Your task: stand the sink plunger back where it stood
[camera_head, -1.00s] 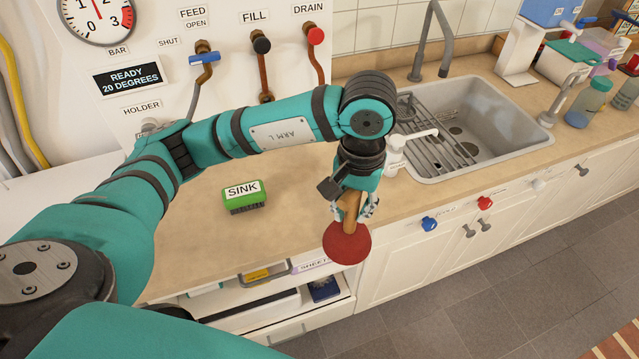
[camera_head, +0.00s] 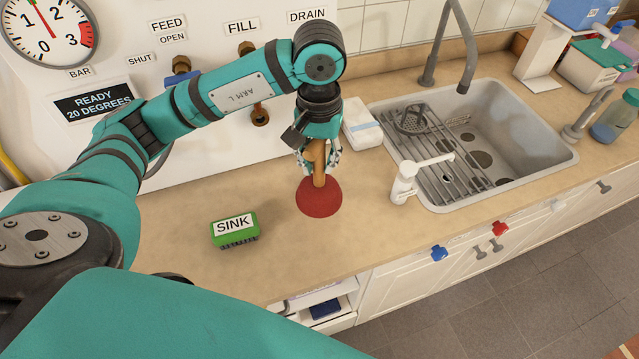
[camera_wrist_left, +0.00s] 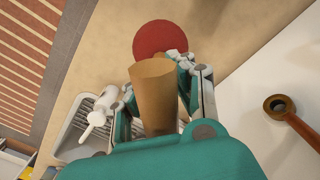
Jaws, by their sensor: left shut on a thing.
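The sink plunger has a wooden handle and a dark red cup (camera_head: 319,198). My left gripper (camera_head: 319,160) is shut on the handle and holds the plunger cup down over the counter (camera_head: 170,222), left of the sink. I cannot tell for sure whether the cup touches the counter. In the left wrist view the wide handle end (camera_wrist_left: 155,88) sits between the fingers, with the red cup (camera_wrist_left: 160,38) beyond it. My right gripper is not in view.
A white dispenser (camera_head: 405,182) and the grey sink (camera_head: 520,150) are to the right. A white box (camera_head: 362,128) stands behind. Counter between block and plunger is clear.

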